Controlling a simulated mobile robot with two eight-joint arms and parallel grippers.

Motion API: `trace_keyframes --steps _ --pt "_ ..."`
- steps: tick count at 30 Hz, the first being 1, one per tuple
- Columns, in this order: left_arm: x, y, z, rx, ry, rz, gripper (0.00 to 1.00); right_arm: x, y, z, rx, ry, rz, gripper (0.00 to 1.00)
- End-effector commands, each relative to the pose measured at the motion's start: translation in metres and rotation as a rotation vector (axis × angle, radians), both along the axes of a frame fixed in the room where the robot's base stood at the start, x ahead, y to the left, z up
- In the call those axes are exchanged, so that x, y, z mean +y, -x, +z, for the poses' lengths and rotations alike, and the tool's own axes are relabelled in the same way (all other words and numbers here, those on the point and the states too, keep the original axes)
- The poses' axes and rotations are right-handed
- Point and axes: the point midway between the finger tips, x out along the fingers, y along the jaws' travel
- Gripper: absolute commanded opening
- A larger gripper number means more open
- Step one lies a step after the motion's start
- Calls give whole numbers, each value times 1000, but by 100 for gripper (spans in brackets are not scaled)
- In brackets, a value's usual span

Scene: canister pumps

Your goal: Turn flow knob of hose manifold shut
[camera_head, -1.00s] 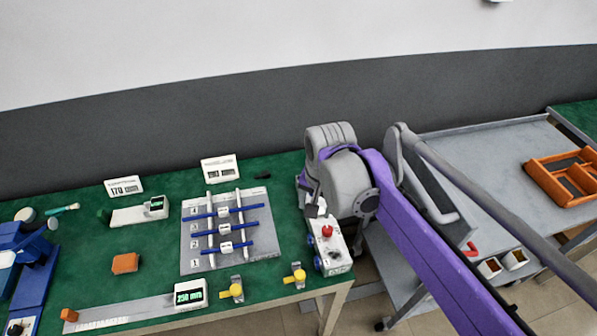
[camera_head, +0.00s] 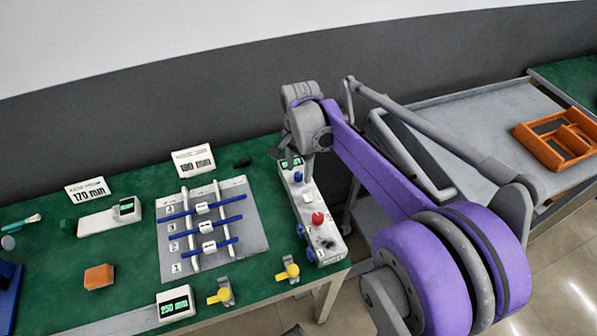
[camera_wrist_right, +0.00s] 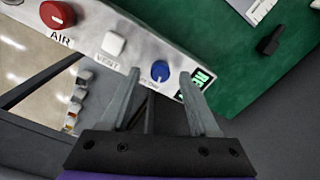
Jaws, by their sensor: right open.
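The hose manifold (camera_head: 309,215) is a long white box at the right end of the green table. It carries a red AIR knob (camera_wrist_right: 57,14), a white VENT button (camera_wrist_right: 113,43), a blue knob (camera_wrist_right: 160,71) and a green-lit display (camera_wrist_right: 201,80). The blue knob also shows in the head view (camera_head: 298,177). My right gripper (camera_wrist_right: 160,79) is open, its two fingers either side of the blue knob in the wrist view. I cannot tell whether they touch it. The blue knob's label is partly hidden by a finger. My left gripper is not in view.
Blue side fittings (camera_head: 310,254) stick out from the manifold's left side. A grey board with blue rods (camera_head: 254,240) and yellow-handled valves (camera_head: 291,269) stand to its left. A small black object (camera_wrist_right: 270,41) lies beyond the manifold. A grey cart (camera_head: 465,125) stands to the right.

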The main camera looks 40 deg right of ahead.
Motion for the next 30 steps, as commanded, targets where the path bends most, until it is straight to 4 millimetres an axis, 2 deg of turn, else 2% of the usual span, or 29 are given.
trace_keyframes --steps 4,13,23,24,30 --pt "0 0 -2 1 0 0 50 0 0 -11 0 0 0 62" --pt "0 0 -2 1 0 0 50 0 0 -13 0 0 1 62" --pt "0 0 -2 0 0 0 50 0 0 -12 0 0 1 3" --pt "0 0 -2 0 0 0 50 0 0 -12 0 0 1 0" --pt "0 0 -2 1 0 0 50 0 0 -12 0 0 2 0"
